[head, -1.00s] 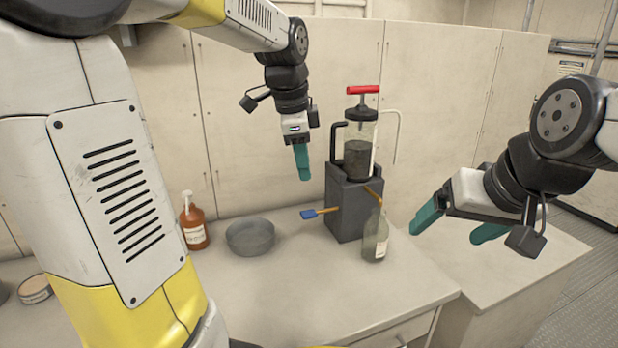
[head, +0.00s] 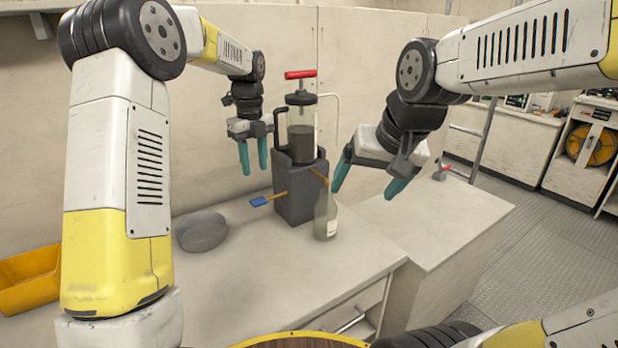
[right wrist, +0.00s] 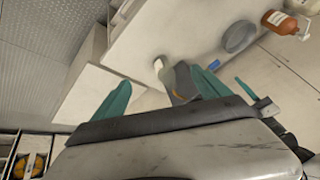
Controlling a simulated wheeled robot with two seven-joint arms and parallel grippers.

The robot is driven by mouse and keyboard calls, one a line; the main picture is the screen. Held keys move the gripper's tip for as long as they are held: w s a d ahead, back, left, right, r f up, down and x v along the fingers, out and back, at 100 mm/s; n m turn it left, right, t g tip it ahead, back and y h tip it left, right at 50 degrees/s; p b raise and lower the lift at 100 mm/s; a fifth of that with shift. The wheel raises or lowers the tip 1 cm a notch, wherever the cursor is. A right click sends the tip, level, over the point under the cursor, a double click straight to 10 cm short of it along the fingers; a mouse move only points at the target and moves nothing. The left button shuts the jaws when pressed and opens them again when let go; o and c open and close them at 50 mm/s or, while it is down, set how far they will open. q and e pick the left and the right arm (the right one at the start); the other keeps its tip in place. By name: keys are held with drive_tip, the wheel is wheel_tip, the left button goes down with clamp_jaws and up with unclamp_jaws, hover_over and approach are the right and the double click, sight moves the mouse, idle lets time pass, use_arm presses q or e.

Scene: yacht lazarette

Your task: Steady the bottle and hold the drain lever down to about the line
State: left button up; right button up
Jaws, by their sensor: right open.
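A dark grey pump unit (head: 296,200) stands on the counter with a clear cylinder (head: 302,120) partly full of dark fluid. A drain lever (head: 262,200) with a blue paddle sticks out from its left side; its blue end also shows in the right wrist view (right wrist: 214,65). A small pale glass bottle (head: 325,212) with a white label stands upright under the orange spout (head: 319,176); no fill line can be made out. My left gripper (head: 254,172) is open and empty, above the lever. My right gripper (head: 364,192) is open and empty, right of the bottle and above it.
A grey bowl (head: 202,232) sits on the counter left of the pump. A yellow bin (head: 30,280) is at the far left. An orange-brown bottle (right wrist: 278,22) shows in the right wrist view.

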drive_tip(key=w+a+f+m+g+h, duration=0.15)
drive_tip(key=w+f, duration=0.25)
drive_tip(key=w, duration=0.7)
drive_tip(key=m+h, duration=0.2)
drive_tip(key=m, duration=0.1)
hover_over(327, 200)
drive_tip(key=f, duration=0.7)
drive_tip(key=shift+a+f, duration=0.25)
drive_tip(key=shift+f, duration=0.05)
drive_tip(key=shift+w+a+f+h, duration=0.1)
drive_tip(key=shift+w+f+h, duration=0.15)
drive_tip(key=shift+w+f, duration=0.25)
drive_tip(key=x, duration=0.7)
drive_tip(key=shift+f, duration=0.1)
drive_tip(key=shift+c, duration=0.5)
drive_tip(key=c, duration=1.6)
use_arm(q)
drive_tip(key=c, duration=0.3)
use_arm(e)
drive_tip(key=shift+c, duration=0.2)
use_arm(q)
drive_tip(key=shift+f+m, duration=0.4)
drive_tip(key=shift+m, duration=0.4)
clamp_jaws()
drive_tip(key=shift+f, duration=3.35)
